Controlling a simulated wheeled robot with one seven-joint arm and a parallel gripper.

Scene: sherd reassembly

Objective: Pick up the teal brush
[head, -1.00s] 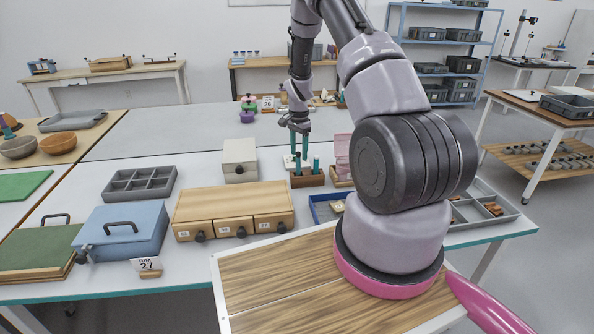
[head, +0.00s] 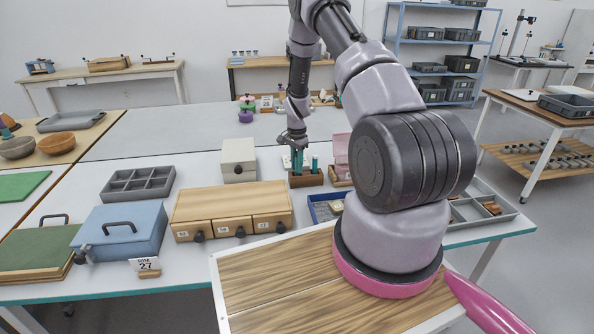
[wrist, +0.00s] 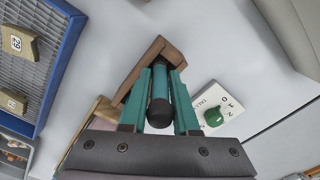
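The teal brush (wrist: 160,95) stands in a brown wooden holder (wrist: 138,76), its dark rounded end toward the wrist camera. My gripper (wrist: 163,74) points down over it with its teal fingers on either side of the handle. Narrow gaps seem to show between handle and fingers, so the gripper looks open around it. In the head view my gripper (head: 297,160) is at the left part of the holder (head: 307,181) and largely hides the brush there. Another teal upright piece (head: 315,164) shows to the right in the holder.
A blue mesh-bottomed tray (wrist: 62,62) with labelled pieces lies near the holder. A white card with a green knob (wrist: 214,117) is on the other side. In the head view a pale box (head: 238,160), a wooden drawer unit (head: 230,205) and a pink box (head: 342,148) stand nearby.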

